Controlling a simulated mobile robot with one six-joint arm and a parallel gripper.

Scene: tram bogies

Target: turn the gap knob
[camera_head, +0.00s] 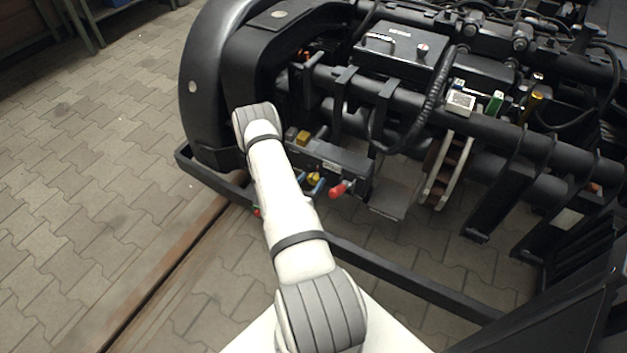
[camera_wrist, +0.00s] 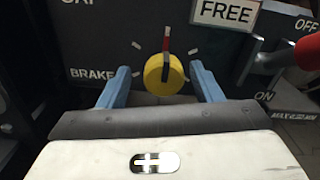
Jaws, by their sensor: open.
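The gap knob (camera_wrist: 163,77) is a round yellow knob on a dark panel, low in a ring of short white tick marks. Its dark pointer with a red part points about straight up. My gripper (camera_wrist: 160,70) is open, with one blue finger on each side of the knob. A gap shows between each finger and the knob, so the fingers look apart from it. In the head view the yellow knob (camera_head: 314,179) shows small beside my white arm, with the blue fingers (camera_head: 318,189) around it. The knob's lower edge is near my gripper's body.
A "BRAKE" label (camera_wrist: 92,73) is left of the knob and a white "FREE" plate (camera_wrist: 226,12) is upper right. A red-handled lever (camera_wrist: 308,50) with ON and OFF marks stands close on the right; its red handle (camera_head: 339,190) shows in the head view.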

